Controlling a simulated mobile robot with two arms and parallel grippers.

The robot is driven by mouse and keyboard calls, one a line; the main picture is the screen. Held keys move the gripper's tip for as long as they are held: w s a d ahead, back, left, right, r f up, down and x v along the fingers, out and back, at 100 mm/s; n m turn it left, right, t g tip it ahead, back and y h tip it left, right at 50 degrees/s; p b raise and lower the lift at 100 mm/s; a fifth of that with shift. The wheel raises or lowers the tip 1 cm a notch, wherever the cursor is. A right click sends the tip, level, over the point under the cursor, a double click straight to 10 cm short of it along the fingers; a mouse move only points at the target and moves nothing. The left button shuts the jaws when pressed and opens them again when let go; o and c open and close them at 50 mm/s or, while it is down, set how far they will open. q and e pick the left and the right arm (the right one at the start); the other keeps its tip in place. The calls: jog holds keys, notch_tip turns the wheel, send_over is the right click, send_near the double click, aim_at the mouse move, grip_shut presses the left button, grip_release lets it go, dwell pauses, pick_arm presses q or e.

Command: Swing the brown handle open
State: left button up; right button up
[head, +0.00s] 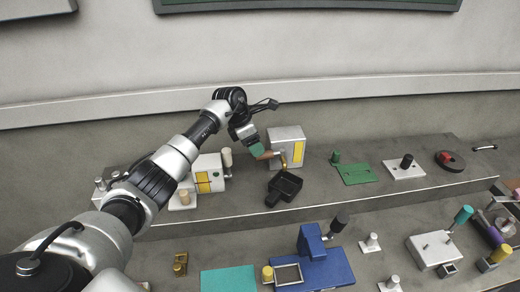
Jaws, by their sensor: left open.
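A light grey box (287,143) with a yellow panel stands on the raised back ledge. A brown handle (266,155) sticks out to the left from its front, next to a brass-coloured fitting (283,160). My left arm reaches in from the left, and its gripper (256,148) is at the outer end of the brown handle. The gripper is open. Its fingers are small and partly hidden, so I cannot tell whether they touch the handle or surround it. My right gripper is not in view.
A white box with a yellow panel (203,182) and tan knob (227,158) stands left. A green plate (356,174) is farther right. A blue fixture (318,262) stands on the lower surface.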

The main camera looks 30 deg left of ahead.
aim_at(267, 155)
pick_arm(q)
jog(key=shift+p+x, duration=0.35)
jog(key=shift+x, duration=1.7)
grip_shut()
